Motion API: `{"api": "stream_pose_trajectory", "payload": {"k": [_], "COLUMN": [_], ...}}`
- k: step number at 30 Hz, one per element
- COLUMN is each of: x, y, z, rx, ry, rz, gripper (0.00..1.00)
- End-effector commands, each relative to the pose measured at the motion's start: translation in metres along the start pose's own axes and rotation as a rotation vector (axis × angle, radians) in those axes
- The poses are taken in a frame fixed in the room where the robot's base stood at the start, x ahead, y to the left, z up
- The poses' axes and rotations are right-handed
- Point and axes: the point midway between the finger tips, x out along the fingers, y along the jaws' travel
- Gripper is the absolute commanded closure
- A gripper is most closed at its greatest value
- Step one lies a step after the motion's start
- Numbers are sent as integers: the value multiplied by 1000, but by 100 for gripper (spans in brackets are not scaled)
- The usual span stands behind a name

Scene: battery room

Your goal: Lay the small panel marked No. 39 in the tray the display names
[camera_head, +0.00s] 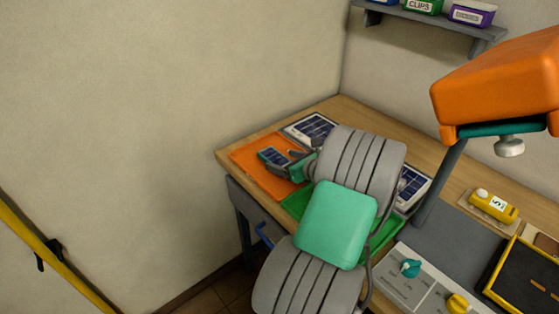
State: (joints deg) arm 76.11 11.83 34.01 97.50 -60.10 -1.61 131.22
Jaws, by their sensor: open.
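A small dark blue solar panel (273,156) is at the orange tray (252,153), at the far left of the bench. My gripper (286,163) is open at this panel, over the orange tray. I cannot tell whether the panel rests on the tray or touches the fingers. Its number is too small to read. A green tray (388,235) lies nearer, mostly hidden behind my arm. Larger white-framed panels stand behind, one at the back left (309,126) and one right of my arm (413,188). I see no readable display naming a tray.
An orange lamp head (500,85) on a grey post overhangs the bench at right. A yellow device marked 5 (493,204), a control box with knobs (410,284) and a black yellow-edged case (525,285) fill the right side. A shelf (430,22) holds bins.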

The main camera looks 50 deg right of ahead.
Motion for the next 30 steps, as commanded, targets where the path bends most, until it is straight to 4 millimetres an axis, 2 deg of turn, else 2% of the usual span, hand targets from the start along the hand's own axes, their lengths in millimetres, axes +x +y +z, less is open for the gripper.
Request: {"api": "stream_pose_trajectory", "payload": {"k": [6,10,15,17,19,20,23,25,27,30], "x": [-60,-85,-99,-98,-87,-80,-52,-35,-29,-38], "y": [-2,-1,0,3,17,28,80,131,185,253], "z": [1,1,0,1,4,6,10,12,11,6], "rx": [0,-1,-1,-14,-91,-152,-460,-761,-1104,-1579], "ry": [-1,-1,-1,5,35,57,153,219,265,275], "rz": [-7,-5,-1,6,38,63,189,321,474,699], "gripper": [20,20,20,20,20,20,20,20,20,20]}}
